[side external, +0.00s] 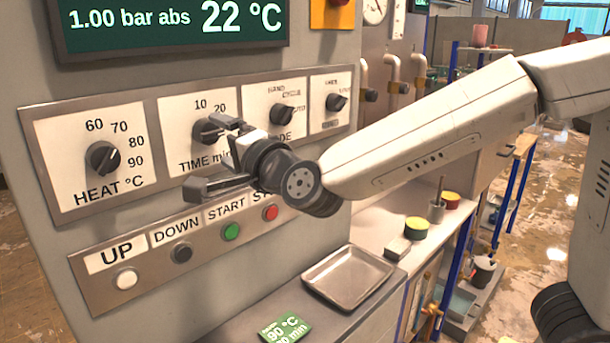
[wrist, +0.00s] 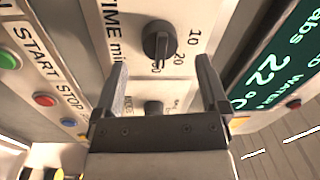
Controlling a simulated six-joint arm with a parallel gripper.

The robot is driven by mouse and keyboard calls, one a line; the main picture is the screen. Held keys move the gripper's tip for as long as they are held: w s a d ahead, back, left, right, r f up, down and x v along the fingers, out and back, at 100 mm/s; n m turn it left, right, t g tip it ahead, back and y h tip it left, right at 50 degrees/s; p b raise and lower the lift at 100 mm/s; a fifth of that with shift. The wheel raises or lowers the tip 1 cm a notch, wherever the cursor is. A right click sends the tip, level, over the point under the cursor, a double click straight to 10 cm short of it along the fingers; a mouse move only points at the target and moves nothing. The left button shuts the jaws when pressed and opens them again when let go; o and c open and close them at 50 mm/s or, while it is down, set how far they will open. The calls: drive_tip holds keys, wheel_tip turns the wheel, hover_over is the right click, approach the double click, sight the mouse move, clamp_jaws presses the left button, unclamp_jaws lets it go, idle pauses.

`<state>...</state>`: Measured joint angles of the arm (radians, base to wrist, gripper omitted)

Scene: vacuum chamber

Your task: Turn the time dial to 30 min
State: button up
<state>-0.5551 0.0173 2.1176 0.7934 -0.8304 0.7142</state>
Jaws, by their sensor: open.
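The time dial (side external: 207,131) is a dark round knob on a white plate marked TIME min, second from left on the panel. In the wrist view the dial (wrist: 158,40) stands clear of the fingers, with its grip bar running up and down the picture. The bar's lower end points at a partly covered number past 20, which I cannot read fully; 10 and 20 show to the right. My gripper (side external: 214,155) is open in front of the dial plate, and in the wrist view (wrist: 161,78) its fingers lie apart with nothing between the tips.
The heat dial (side external: 103,158) is to the left, the mode dial (side external: 284,115) to the right. Below is a button strip with a green start button (side external: 231,231) and a red stop button (side external: 270,212). A metal tray (side external: 348,277) and a green card (side external: 285,329) lie on the ledge.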

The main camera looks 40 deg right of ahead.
drive_tip(key=shift+s+f, duration=0.15)
drive_tip(key=shift+s, duration=1.85)
drive_tip(key=shift+f, duration=0.1)
drive_tip(key=d+f+n+g+y, duration=0.1)
drive_tip(key=d+f+n+g, duration=0.3)
drive_tip(key=f, duration=0.4)
drive_tip(key=d+f+n+g+y, duration=0.1)
drive_tip(key=d+f+n+g, duration=0.2)
drive_tip(key=f+n, duration=0.4)
drive_tip(key=s+d+f+n+g+h, duration=0.2)
drive_tip(key=s+d+f+n+g, duration=0.2)
drive_tip(key=s+d+f+g, duration=0.5)
drive_tip(key=s+d+f, duration=0.2)
drive_tip(key=s+f, duration=0.3)
drive_tip(key=shift+s+f+n, duration=0.15)
drive_tip(key=shift+s+n, duration=0.05)
drive_tip(key=shift+n, duration=0.1)
